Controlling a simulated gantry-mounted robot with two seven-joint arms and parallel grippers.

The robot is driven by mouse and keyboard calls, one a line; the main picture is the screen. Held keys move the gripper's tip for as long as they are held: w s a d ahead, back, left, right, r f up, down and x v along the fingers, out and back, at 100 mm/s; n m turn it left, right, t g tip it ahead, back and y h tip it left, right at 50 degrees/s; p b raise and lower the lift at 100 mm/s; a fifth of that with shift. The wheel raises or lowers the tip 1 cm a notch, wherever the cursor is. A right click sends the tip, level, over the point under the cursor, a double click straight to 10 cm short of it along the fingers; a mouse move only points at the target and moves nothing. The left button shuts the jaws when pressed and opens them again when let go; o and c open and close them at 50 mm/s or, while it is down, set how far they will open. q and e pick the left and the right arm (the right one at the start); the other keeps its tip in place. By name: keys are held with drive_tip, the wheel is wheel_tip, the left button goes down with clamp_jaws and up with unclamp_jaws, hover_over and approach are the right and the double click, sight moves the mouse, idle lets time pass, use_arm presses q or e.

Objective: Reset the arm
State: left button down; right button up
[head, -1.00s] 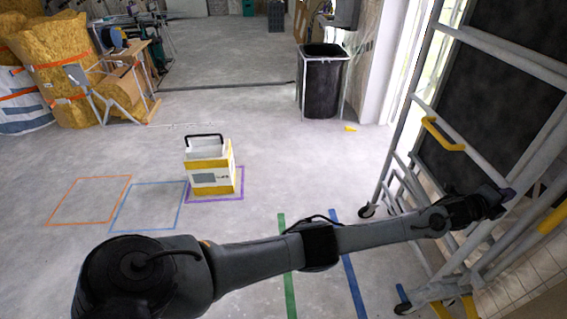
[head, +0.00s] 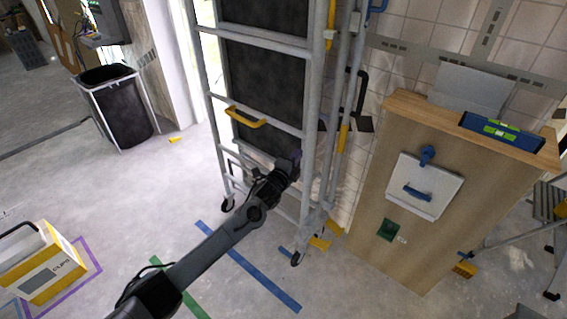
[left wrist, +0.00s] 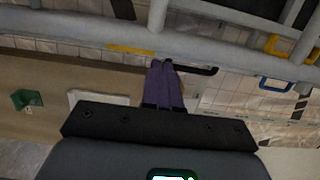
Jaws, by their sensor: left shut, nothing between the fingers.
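My left arm reaches up from the bottom of the head view. Its left gripper (head: 294,160) is at the metal frame of the rolling panel lift (head: 309,120), in front of the dark panel (head: 268,85). In the left wrist view the purple fingers (left wrist: 164,86) are together with nothing between them. The lift's grey tubes (left wrist: 200,38) cross beyond the fingertips. I cannot tell whether the fingers touch the frame. A yellow handle (head: 246,117) is on the frame, left of the gripper. My right gripper is not in view.
A wooden cabinet (head: 440,190) with a white hatch (head: 424,186) and a blue level (head: 500,131) stands at the right. A black bin (head: 118,110) is at the upper left. A yellow-white box (head: 38,262) sits at lower left. Floor between box and lift is clear, with tape lines.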

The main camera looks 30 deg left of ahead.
use_arm(q)
drive_tip(key=s+d+f+n+g+p, duration=0.1)
drive_tip(key=s+d+f+n+g, duration=0.2)
drive_tip(key=s+f, duration=0.95)
drive_tip(key=s+d+f+g+p, duration=0.2)
drive_tip(key=s+d+f, duration=0.3)
drive_tip(key=s+f, duration=0.75)
drive_tip(key=s+r+n+g, duration=0.2)
drive_tip(key=s+r+n, duration=0.1)
drive_tip(key=s, duration=0.5)
drive_tip(key=s+r+n+g, duration=0.2)
drive_tip(key=s+n, duration=0.1)
drive_tip(key=s, duration=0.6)
drive_tip(key=s+a+r+n+g, duration=0.3)
drive_tip(key=s+r+n+g, duration=0.35)
drive_tip(key=s+r, duration=0.35)
wheel_tip(320, 180, up, 37)
drive_tip(key=t+p, duration=0.1)
drive_tip(key=p, duration=3.7)
drive_tip(key=shift+s+d+f+n+p, duration=0.2)
drive_tip(key=shift+s+d+n+p, duration=0.15)
drive_tip(key=shift+s+n, duration=0.1)
